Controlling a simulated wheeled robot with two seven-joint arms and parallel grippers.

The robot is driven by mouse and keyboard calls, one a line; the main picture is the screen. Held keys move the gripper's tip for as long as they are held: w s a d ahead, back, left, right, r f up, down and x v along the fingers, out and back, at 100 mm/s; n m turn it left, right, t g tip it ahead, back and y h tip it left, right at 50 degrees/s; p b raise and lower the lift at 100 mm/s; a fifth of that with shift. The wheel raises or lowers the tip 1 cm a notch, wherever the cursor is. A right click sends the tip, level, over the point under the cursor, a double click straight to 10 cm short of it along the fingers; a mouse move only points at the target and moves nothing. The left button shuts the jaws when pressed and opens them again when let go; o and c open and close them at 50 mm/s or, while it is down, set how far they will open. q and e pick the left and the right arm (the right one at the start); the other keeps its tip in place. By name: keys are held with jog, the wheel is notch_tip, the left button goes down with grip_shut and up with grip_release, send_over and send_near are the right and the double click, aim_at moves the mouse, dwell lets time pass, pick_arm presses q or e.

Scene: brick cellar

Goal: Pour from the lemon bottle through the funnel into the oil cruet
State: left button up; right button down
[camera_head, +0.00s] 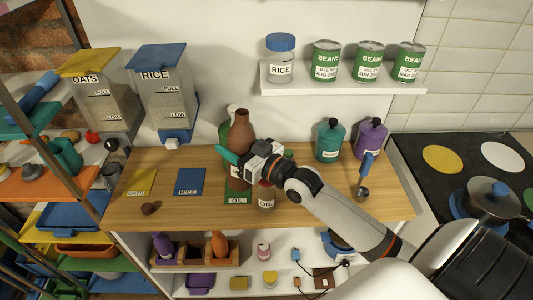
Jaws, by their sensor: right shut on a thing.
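My right gripper (232,158) comes in from the lower right and is shut on a brown bottle (241,132). The bottle looks upright, its neck showing above the gripper and its lower part largely hidden. It is above or on a green mat marked OIL (237,198); I cannot tell whether it touches. A small red-brown bottle with a pale label (267,197) stands just right of the mat. Behind the brown bottle is a partly hidden green and white bottle (229,118). I cannot make out which bottle is lemon, nor a funnel. My left gripper is not in view.
On the wooden counter (330,198) are yellow OATS (140,183) and blue RICE (190,182) mats, a teal bottle (329,141), a purple bottle (370,139) and a blue-handled ladle (365,178). A stove with a pot (493,199) stands right. The front-left counter is mostly free.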

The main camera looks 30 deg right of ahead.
aim_at(234, 133)
jog(key=shift+w+r+n+p, duration=0.15)
jog(key=shift+r+n+p, duration=0.45)
jog(key=shift+r+p, duration=1)
notch_tip(234, 133, up, 3)
jog(key=shift+f+p, duration=0.15)
jog(key=shift+p, duration=0.6)
jog(key=shift+r, duration=1.8)
